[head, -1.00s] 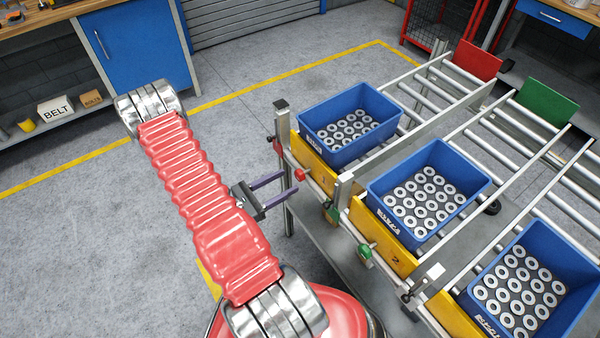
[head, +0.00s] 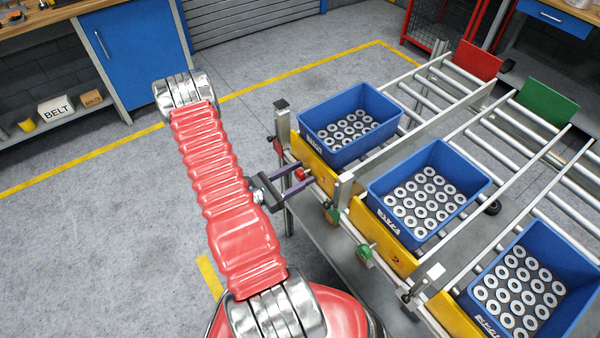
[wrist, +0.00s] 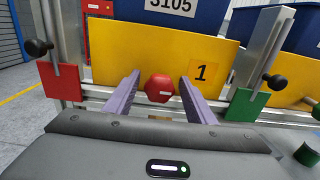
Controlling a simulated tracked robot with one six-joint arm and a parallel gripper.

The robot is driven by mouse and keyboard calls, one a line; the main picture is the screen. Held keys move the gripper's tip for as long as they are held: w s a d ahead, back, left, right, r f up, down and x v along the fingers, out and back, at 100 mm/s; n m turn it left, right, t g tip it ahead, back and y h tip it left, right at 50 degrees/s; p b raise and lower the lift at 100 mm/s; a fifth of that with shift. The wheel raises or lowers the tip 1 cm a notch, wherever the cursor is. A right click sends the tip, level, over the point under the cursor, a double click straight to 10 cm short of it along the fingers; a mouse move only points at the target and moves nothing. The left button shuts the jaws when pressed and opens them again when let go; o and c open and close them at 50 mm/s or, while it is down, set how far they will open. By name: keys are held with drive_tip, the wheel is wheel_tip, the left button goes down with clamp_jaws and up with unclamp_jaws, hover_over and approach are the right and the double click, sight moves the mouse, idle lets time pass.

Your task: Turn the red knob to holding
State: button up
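The red knob (wrist: 159,88) sits on the rail below the yellow plate marked 1 (wrist: 140,52). It has a short pale mark on its face. In the head view the red knob (head: 300,174) shows between the fingers of my gripper (head: 303,178). In the wrist view my gripper (wrist: 157,84) is open, with one purple finger on each side of the knob and gaps between. Whether the fingertips reach past the knob's face is hard to tell.
A red flag (wrist: 61,82) with a black knob hangs left, a green flag (wrist: 247,105) right. A green knob (head: 365,256) sits by lane 2. Blue bins (head: 345,150) of ring parts stand on the roller lanes. The floor at left is clear.

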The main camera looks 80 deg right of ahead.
clamp_jaws()
drive_tip(key=shift+d, duration=0.3)
drive_tip(key=shift+w+a, duration=0.15)
drive_tip(key=shift+a, duration=0.15)
